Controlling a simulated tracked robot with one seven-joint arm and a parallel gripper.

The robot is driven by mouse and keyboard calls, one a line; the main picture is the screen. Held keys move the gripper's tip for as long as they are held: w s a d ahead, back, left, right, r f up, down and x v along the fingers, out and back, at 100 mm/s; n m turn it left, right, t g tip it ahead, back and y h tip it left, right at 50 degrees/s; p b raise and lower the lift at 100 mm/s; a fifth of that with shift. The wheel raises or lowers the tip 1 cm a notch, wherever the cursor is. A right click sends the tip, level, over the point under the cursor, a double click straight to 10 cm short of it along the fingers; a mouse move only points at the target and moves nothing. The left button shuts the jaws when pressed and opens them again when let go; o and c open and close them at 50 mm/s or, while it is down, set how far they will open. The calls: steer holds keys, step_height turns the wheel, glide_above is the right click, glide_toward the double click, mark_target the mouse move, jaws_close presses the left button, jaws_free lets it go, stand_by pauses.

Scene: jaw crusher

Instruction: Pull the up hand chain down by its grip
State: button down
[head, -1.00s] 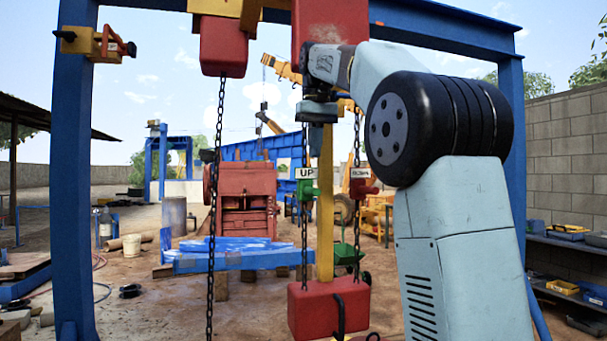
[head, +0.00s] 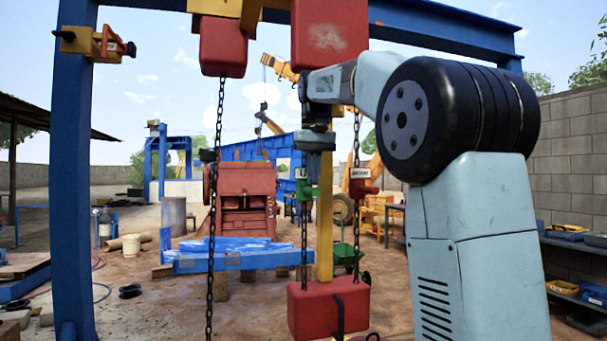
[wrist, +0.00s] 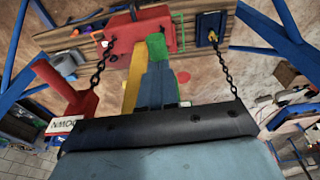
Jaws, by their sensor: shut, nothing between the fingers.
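In the head view, my gripper (head: 318,174) points down, shut and empty, overlapping the UP hand chain (head: 304,236) and its green grip (head: 304,190). It partly hides the UP label; whether it touches the grip cannot be told. The DOWN hand chain (head: 356,228) with its red grip (head: 363,188) hangs just to the right. In the wrist view, a green part (wrist: 156,46), seemingly the UP grip, shows beyond the blue-grey fingers (wrist: 155,88). The red DOWN grip (wrist: 68,88) with its white label is at the left.
A red hook block (head: 328,308) hangs below the grips. Another chain (head: 214,200) hangs at the left from a red housing (head: 223,46). A yellow post (head: 325,225) stands behind the grips. The blue gantry (head: 72,190) frames the scene.

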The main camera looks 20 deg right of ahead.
steer(key=shift+f, duration=0.3)
step_height(320, 180, down, 6)
steer(key=shift+f, duration=0.2)
stand_by(1.6)
steer(key=shift+s, duration=0.15)
steer(key=s, duration=0.4)
steer(key=shift+s+r, duration=0.3)
steer(key=shift+s, duration=0.1)
steer(key=s+r, duration=0.4)
steer(key=r, duration=0.1)
stand_by(0.4)
stand_by(2.4)
